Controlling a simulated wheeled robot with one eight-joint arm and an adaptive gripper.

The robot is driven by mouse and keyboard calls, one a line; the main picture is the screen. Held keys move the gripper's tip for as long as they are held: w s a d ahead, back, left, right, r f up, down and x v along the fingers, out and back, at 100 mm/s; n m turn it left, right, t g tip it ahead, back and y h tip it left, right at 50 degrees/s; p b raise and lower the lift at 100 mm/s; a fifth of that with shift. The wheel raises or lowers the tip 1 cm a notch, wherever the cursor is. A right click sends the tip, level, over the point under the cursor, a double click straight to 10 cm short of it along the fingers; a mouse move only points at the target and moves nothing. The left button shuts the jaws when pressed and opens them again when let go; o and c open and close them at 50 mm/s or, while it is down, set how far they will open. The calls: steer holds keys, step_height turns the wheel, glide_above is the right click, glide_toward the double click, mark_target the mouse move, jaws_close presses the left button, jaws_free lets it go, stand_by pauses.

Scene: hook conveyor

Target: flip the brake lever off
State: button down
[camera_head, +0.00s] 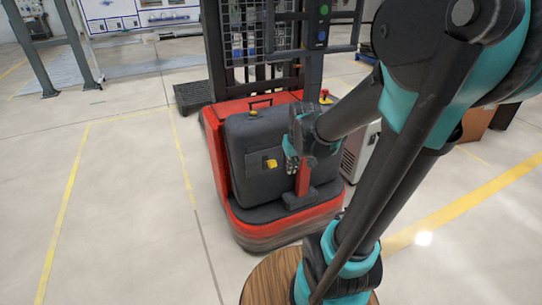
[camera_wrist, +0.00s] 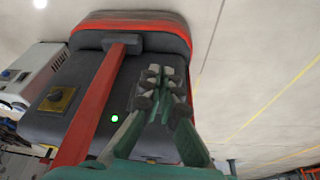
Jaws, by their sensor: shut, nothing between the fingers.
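A red bar (camera_head: 303,178), which looks like the brake lever, rises from a dark base (camera_head: 300,198) at the front of the red and black truck (camera_head: 245,150). In the wrist view the red bar (camera_wrist: 92,105) runs from its dark base at the top down towards the lower left. My gripper (camera_head: 290,157) is beside the bar's upper part in the head view, partly overlapping it. In the wrist view my gripper (camera_wrist: 162,78) is shut and empty, just right of the bar. I cannot tell whether it touches the bar.
A yellow plate with a dark knob (camera_wrist: 58,99) shows in the wrist view. A white cabinet (camera_wrist: 32,75) stands close by. The floor left of the truck is clear.

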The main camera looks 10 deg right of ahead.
steer(key=w+a+r+n, duration=0.1)
steer(key=w+a+r, duration=0.1)
steer(key=w, duration=1)
steer(key=n+g, duration=0.1)
glide_above(269, 163)
steer(key=w+d, duration=0.1)
steer(key=shift+w+d+f+y, duration=0.1)
steer(key=shift+w+y, duration=0.1)
steer(key=shift+y, duration=0.1)
steer(key=x, duration=0.9)
steer(key=shift+s+f, duration=0.1)
steer(key=shift+f, duration=0.05)
steer(key=f, duration=0.1)
steer(key=s+f, duration=0.1)
steer(key=f, duration=0.1)
steer(key=shift+s+d+f, duration=0.2)
steer(key=shift+s+f, duration=0.1)
steer(key=shift+f, duration=0.05)
steer(key=shift+s+f, duration=0.15)
steer(key=shift+f, duration=0.1)
steer(key=shift+d+f, duration=0.1)
